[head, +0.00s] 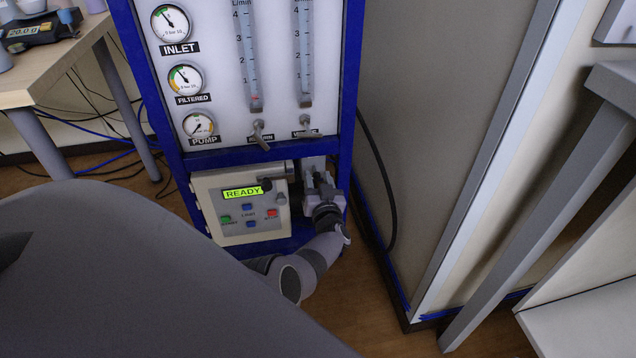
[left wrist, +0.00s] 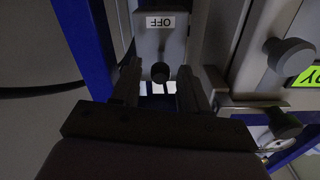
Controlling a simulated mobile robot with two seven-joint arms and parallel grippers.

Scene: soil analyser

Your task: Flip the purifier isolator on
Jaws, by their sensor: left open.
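The purifier isolator is a small grey box (left wrist: 160,40) in the left wrist view, with an upside-down OFF label (left wrist: 160,22) and a dark round-ended lever (left wrist: 160,73). My left gripper (left wrist: 159,82) is open, with one finger on each side of the lever; contact cannot be told. In the head view, the isolator (head: 314,164) sits at the lower right of the blue-framed rig, mostly behind my left gripper (head: 318,182). Its lever is hidden there. My right gripper is not in view.
Left of the isolator is a control box (head: 238,228) with a lit READY display (head: 243,192) and coloured buttons. Gauges and flow tubes are above. A black cable (head: 376,150) hangs at the right beside a grey cabinet wall (head: 440,120). A wooden table (head: 50,75) stands at left.

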